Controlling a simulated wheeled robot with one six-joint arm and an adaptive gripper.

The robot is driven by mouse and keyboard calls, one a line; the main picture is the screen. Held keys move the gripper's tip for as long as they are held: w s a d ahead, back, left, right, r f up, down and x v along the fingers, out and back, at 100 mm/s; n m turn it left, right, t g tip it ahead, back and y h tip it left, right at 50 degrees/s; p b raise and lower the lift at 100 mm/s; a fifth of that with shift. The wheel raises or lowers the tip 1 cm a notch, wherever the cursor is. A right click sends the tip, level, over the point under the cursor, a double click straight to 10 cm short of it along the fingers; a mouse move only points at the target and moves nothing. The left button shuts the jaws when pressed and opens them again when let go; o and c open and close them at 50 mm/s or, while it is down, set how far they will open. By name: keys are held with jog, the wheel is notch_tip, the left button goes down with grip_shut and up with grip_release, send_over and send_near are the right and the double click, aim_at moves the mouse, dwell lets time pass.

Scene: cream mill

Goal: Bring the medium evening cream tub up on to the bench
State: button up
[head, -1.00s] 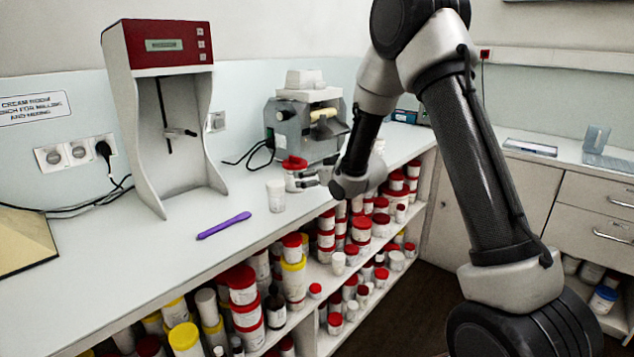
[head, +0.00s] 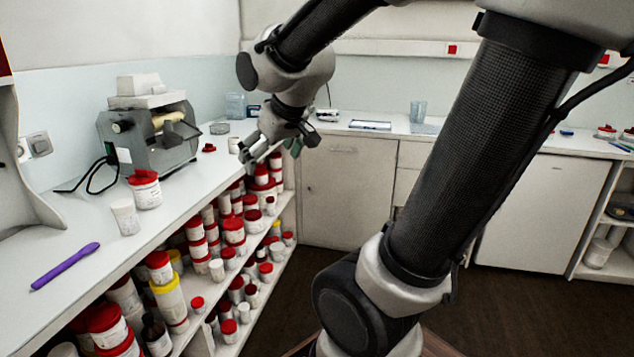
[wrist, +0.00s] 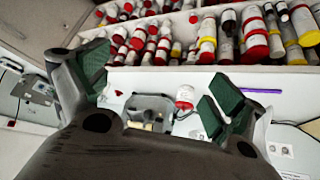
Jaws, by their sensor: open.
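A white tub with a red lid (head: 145,190) stands upright on the bench (head: 75,262), in front of the mill. It shows upside down in the wrist view (wrist: 186,95), beyond my fingers. Its label is too small to read, so I cannot tell whether it is the medium evening cream. Many similar red-lidded tubs (head: 234,232) crowd the shelves under the bench. My gripper (head: 262,155) is open and empty, apart from the tub, farther along the bench near its front edge. Its two spread green-padded fingers show in the wrist view (wrist: 155,90).
A white cup (head: 125,217) stands close in front of the bench tub. A purple spatula (head: 66,266) lies nearer me. The grey mill (head: 150,135) stands behind the tub. Cabinets (head: 347,190) close off the far side. The dark floor beside the shelves is clear.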

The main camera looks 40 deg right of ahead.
jog(key=s+f+g, duration=0.1)
jog(key=s+g, duration=0.1)
jog(key=s, duration=1.3)
jog(key=shift+s+d+m+g, duration=0.25)
jog(key=shift+s+m+g, duration=0.15)
